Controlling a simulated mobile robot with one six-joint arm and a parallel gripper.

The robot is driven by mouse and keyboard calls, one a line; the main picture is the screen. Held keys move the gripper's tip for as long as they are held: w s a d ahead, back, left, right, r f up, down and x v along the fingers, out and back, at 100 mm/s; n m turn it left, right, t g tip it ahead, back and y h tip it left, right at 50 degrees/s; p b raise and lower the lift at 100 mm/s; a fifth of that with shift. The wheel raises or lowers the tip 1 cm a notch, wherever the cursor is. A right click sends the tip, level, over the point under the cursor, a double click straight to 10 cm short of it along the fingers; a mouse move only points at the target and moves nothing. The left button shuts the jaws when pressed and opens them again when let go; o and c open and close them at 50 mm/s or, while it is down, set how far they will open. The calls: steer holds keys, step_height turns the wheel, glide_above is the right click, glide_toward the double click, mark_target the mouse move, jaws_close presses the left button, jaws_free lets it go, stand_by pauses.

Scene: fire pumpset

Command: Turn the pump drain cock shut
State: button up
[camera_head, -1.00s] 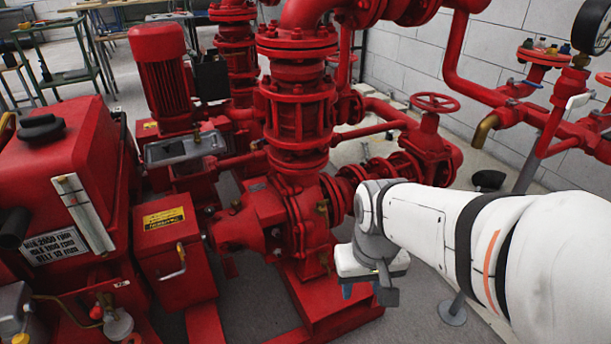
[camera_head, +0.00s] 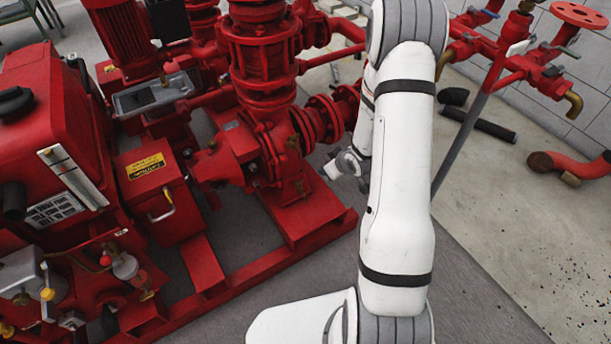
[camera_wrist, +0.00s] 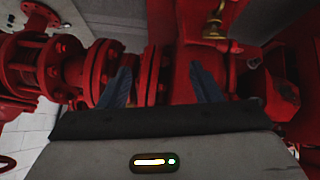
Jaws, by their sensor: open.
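The red pump casing (camera_head: 282,165) stands left of my arm in the head view, with red flanged pipework (camera_wrist: 100,70) across the wrist view. A small brass fitting (camera_wrist: 214,22) shows at the top of the wrist view, on or beside the red casing; it may be the drain cock, but I cannot tell its handle position. My gripper (camera_head: 338,168) is beside the pump in the head view, partly hidden by my arm. In the wrist view my gripper (camera_wrist: 162,85) has two dark blue fingers spread apart, with nothing between them. The brass fitting lies beyond the right finger, apart from it.
A red base frame (camera_head: 265,262) runs along the floor under the pump. A red box with a yellow label (camera_head: 146,166) and a red engine unit stand at left. Red pipes with brass outlets (camera_head: 573,103) are at right. The concrete floor (camera_head: 520,215) at right is mostly clear.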

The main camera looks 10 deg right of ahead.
mark_target(300, 183)
steer(key=s+a+f+t+y+p, duration=0.4)
steer(key=f+y, duration=0.2)
steer(key=f, duration=0.1)
steer(key=shift+n+g, duration=0.3)
steer(key=b+x, duration=0.1)
steer(key=x, duration=0.6)
steer(key=shift+w+a+f+b, duration=0.2)
steer(key=shift+a+f+b, duration=0.05)
steer(key=shift+f+b, duration=0.1)
steer(key=shift+c, duration=0.5)
